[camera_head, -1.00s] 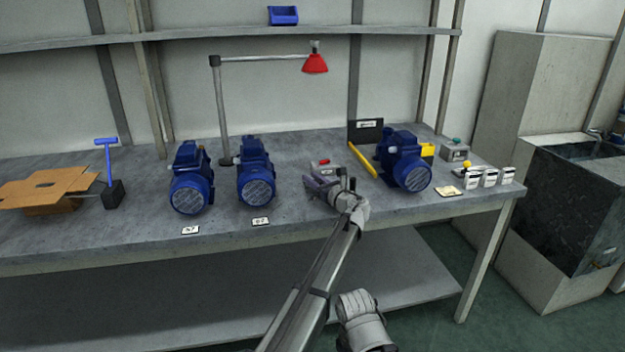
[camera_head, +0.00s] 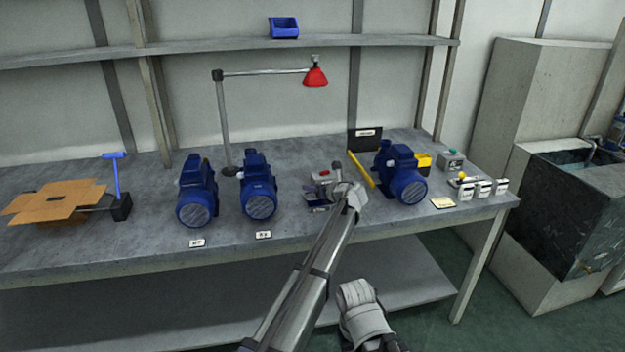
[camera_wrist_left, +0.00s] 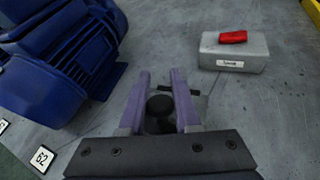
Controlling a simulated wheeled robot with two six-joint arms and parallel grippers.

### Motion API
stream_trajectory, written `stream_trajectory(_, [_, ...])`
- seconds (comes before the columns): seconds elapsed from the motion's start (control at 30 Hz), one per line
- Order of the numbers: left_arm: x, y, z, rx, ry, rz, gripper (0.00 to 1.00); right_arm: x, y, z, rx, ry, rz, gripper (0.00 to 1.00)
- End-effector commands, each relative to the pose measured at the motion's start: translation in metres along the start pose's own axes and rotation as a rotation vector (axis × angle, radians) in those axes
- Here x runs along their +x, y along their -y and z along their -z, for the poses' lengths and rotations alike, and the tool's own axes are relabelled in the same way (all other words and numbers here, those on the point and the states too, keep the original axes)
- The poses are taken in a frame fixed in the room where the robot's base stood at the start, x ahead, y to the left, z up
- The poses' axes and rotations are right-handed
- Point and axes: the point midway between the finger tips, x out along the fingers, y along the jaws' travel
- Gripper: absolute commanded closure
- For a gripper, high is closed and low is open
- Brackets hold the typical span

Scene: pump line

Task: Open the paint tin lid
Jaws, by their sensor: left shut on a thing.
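No paint tin or lid can be made out in either view. My left gripper (camera_head: 313,203) is low over the bench, between the second blue pump (camera_head: 258,186) and the third blue pump (camera_head: 402,174). In the left wrist view its two purple fingers (camera_wrist_left: 161,82) are on either side of a small black round knob (camera_wrist_left: 160,106), and it is shut on that knob. What lies under the knob is hidden by the fingers and palm. My right gripper is not in view.
A grey box with a red top (camera_wrist_left: 235,50) stands just beyond the fingers. Another blue pump (camera_head: 197,192), an open cardboard box (camera_head: 52,199) and a blue-handled tool (camera_head: 117,185) are to the left. A yellow bar (camera_head: 361,169) lies to the right.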

Motion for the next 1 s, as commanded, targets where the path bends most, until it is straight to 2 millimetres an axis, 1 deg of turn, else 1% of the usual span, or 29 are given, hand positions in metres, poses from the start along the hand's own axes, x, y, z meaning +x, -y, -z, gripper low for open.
stream_trajectory(0.03, [-0.001,0.001,-0.008,0.011,-0.03,0.0,1.0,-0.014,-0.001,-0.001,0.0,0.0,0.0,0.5])
stream_trajectory(0.2, [0.003,0.002,-0.009,0.048,-0.117,0.0,1.0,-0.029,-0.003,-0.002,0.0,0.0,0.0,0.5])
stream_trajectory(0.3, [0.004,0.002,-0.008,0.064,-0.155,-0.001,1.0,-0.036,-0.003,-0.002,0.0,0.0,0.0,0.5])
stream_trajectory(0.53, [0.006,0.003,-0.007,0.084,-0.203,0.0,1.0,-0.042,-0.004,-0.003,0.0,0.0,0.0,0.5])
stream_trajectory(0.97, [0.006,0.003,-0.005,0.088,-0.211,0.0,1.0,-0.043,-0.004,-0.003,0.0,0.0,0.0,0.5])
stream_trajectory(1.0, [0.006,0.003,-0.005,0.088,-0.211,0.0,0.67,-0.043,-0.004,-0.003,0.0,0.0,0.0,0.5])
